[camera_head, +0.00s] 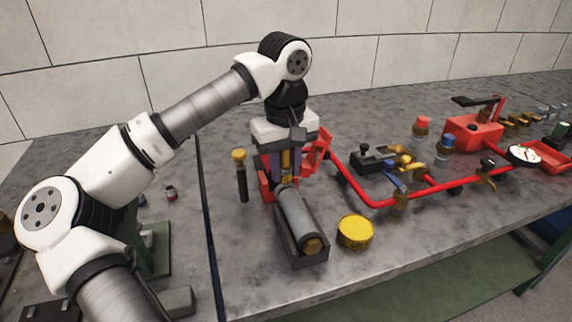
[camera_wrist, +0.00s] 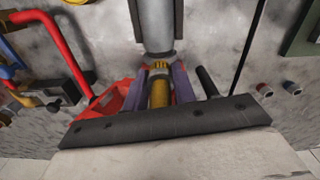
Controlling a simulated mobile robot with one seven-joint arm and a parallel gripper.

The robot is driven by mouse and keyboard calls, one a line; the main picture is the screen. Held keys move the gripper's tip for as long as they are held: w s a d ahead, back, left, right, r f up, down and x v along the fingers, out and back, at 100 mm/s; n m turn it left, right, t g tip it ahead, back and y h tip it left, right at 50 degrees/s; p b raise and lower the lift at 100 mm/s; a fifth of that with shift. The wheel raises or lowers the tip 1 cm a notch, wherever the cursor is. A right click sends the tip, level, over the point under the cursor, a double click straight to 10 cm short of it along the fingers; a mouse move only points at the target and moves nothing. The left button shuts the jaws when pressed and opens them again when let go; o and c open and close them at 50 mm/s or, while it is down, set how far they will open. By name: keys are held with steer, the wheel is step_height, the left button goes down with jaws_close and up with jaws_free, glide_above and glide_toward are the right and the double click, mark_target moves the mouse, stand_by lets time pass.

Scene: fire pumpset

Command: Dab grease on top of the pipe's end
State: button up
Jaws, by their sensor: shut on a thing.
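My gripper (camera_head: 286,168) points down and is shut on a yellow tool (camera_wrist: 158,93), which looks like a brush; its purple-grey fingers sit on either side of it. The tool's lower tip is close to the back end of a thick grey pipe (camera_head: 298,215); I cannot tell whether they touch. The pipe lies in a dark open cradle (camera_head: 287,243), with a brass end facing front. The pipe also shows at the top of the wrist view (camera_wrist: 157,22). A round yellow tin (camera_head: 356,232), perhaps the grease, stands right of the cradle.
A red bin (camera_head: 316,150) is behind my gripper. A dark yellow-topped tool (camera_head: 241,178) stands to its left. Red piping (camera_head: 380,201) with valves runs rightward, past bottles and a red pump box (camera_head: 472,134). The bench (camera_head: 420,250) is clear at front right.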

steer(key=shift+w+r+p, duration=0.2)
steer(key=shift+r+p, duration=0.55)
steer(key=shift+r, duration=0.1)
steer(key=shift+r+p, duration=1.4)
steer(key=shift+r, duration=0.55)
steer(key=shift+a, duration=0.1)
